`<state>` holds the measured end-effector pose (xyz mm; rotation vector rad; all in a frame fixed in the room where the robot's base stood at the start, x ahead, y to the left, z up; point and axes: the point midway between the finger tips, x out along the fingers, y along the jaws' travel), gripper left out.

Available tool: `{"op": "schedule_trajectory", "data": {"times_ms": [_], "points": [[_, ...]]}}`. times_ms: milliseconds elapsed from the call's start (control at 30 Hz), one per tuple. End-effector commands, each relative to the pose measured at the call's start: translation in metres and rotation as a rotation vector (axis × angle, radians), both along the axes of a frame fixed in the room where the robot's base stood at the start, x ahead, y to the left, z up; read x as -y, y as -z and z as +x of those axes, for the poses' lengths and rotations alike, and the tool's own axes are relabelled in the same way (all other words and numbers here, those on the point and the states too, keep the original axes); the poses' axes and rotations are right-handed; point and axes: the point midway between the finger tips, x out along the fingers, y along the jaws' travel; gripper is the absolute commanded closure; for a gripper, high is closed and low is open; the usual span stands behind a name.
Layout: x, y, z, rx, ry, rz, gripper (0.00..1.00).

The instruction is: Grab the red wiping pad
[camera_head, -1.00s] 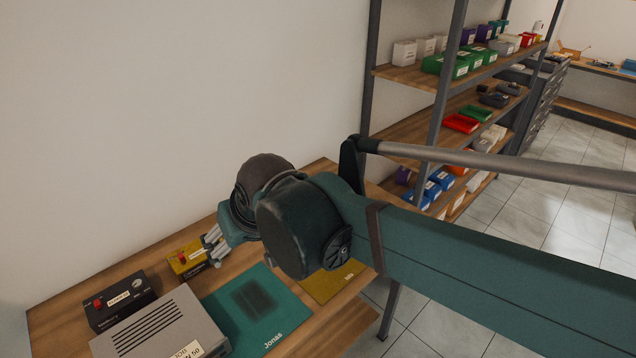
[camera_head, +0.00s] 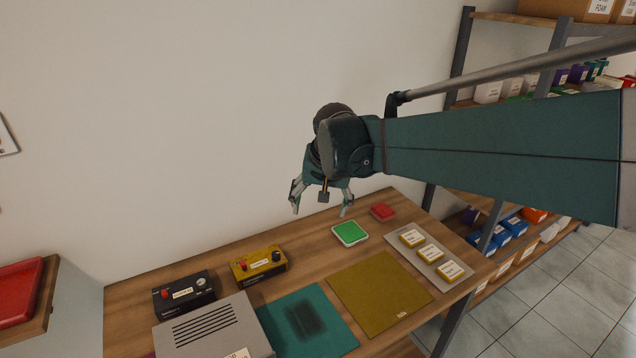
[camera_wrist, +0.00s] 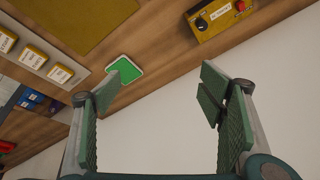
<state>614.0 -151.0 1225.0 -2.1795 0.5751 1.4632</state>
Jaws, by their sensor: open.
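The red wiping pad (camera_head: 382,212) lies at the back right of the wooden bench (camera_head: 225,226), near the wall. It is small and flat. I cannot make it out in the wrist view, where my left-hand finger may cover it. My gripper (camera_head: 321,206) is open and empty, pointing down above the back of the bench, to the left of the red pad. Both fingers show spread apart in the wrist view (camera_wrist: 158,88).
A green pad in a white tray (camera_head: 350,233) lies just left of the red pad. Right of it is a grey plate with yellow boxes (camera_head: 396,243). Yellow (camera_head: 258,266) and black (camera_head: 184,292) control boxes, a grey unit (camera_head: 215,333), and teal (camera_head: 335,325) and yellow (camera_head: 375,290) mats occupy the bench.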

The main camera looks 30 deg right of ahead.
Motion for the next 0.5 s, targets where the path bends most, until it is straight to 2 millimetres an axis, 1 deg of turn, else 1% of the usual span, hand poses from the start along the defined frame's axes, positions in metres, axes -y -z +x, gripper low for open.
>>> {"op": "schedule_trajectory", "data": {"times_ms": [33,100,267,500], "points": [[0.009,-0.001,0.008,-0.008,0.023,0.007,0.31],[0.019,-0.001,0.017,-0.017,0.054,0.016,0.31],[0.045,0.003,0.036,-0.042,0.126,0.039,0.31],[0.086,0.013,0.062,-0.077,0.236,0.072,0.31]]}}
